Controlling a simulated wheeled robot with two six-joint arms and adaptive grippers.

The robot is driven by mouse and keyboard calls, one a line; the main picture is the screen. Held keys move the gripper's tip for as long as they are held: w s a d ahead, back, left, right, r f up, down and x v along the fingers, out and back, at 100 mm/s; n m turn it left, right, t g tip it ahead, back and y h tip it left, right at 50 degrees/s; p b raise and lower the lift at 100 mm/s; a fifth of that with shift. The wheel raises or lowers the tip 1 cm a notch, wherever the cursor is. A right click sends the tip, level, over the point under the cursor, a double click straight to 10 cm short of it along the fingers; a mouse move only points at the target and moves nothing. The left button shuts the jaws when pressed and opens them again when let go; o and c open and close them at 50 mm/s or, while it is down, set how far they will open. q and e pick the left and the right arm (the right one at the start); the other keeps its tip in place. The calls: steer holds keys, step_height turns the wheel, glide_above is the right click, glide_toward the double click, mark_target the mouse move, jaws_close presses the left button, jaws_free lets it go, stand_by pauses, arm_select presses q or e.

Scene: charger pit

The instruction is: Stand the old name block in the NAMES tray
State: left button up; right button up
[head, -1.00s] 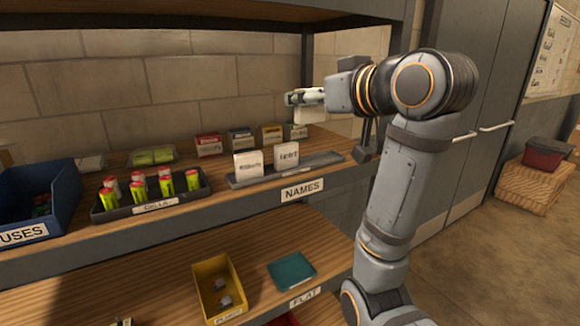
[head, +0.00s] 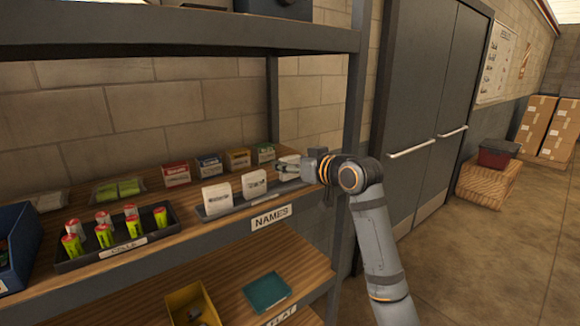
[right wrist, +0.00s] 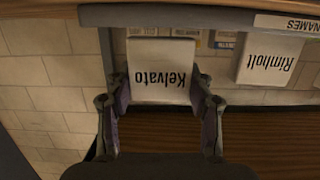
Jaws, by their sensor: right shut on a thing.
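My right gripper (head: 291,167) is shut on a white name block (head: 288,160). In the right wrist view this block (right wrist: 162,70) reads "Kelvato", upside down, between the two fingers (right wrist: 160,92). The gripper is at the right end of the long dark grey NAMES tray (head: 270,198) on the upper shelf. I cannot tell whether the held block touches the tray. Two white name blocks stand in the tray, a left one (head: 216,199) and a right one (head: 254,185). A block reading "Rimholt" (right wrist: 268,60) shows in the right wrist view. My left gripper is not in view.
The NAMES label (head: 271,217) is on the shelf edge. Several small coloured boxes (head: 208,165) stand behind the tray. A cell tray (head: 150,236) with several yellow-green cells is to the left. A shelf post (head: 350,110) rises near my right arm. A higher shelf (head: 180,40) hangs above.

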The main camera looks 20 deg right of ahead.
steer(key=shift+f, duration=0.8)
steer(key=o, duration=1.2)
steer(key=shift+f, duration=0.1)
steer(key=shift+c, duration=0.2)
